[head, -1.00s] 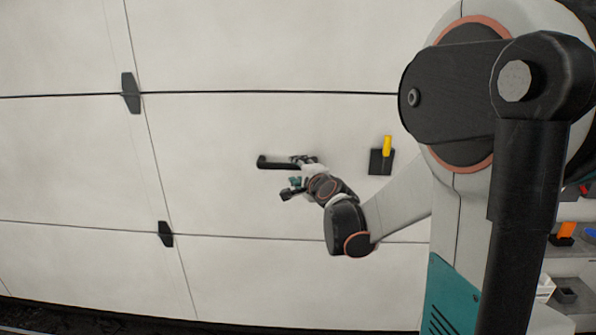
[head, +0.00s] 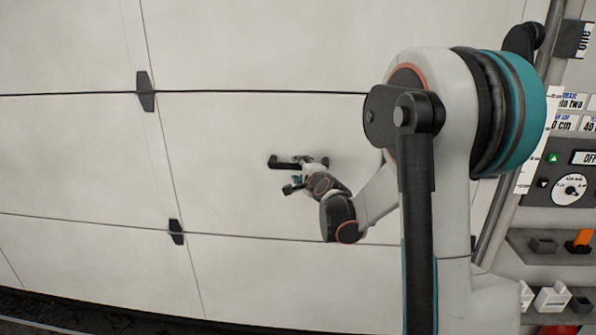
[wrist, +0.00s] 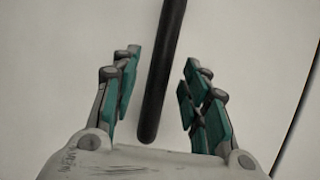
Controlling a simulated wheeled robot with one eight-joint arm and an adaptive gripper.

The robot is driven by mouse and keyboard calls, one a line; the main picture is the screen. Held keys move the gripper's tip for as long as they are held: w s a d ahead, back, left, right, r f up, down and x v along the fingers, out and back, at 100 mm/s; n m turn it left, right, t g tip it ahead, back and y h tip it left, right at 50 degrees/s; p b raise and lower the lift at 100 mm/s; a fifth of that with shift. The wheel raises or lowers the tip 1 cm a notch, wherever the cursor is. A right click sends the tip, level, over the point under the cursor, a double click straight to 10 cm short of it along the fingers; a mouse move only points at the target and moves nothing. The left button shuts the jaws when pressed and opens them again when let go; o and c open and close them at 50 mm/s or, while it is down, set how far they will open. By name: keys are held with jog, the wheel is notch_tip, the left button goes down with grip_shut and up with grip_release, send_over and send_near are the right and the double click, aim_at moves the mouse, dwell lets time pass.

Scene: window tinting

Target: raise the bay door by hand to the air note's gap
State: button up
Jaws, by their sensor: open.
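The bay door (head: 240,150) is a large off-white sectional door with dark seams and black hinges, filling most of the head view. Its black bar handle (head: 283,163) is on the middle section. My gripper (head: 300,175) is at the handle's right end. In the wrist view, the handle (wrist: 165,70) runs between the spread teal fingers, with visible space on both sides; contact is not apparent. The door's lower edge is near the dark strip at bottom left; any gap is unclear. Note cards (head: 565,122) at the right are cut off, with "0 cm" partly readable.
A control panel (head: 565,180) with a dial and a display reading "OFF" stands at the right. Below it are shelves (head: 545,256) with an orange item and small bins. A marked white scale strip (head: 537,145) is beside the panel. My arm covers part of the door.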

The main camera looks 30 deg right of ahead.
aim_at(299, 167)
jog(key=shift+x, duration=1.75)
jog(key=shift+r, duration=0.1)
grip_shut()
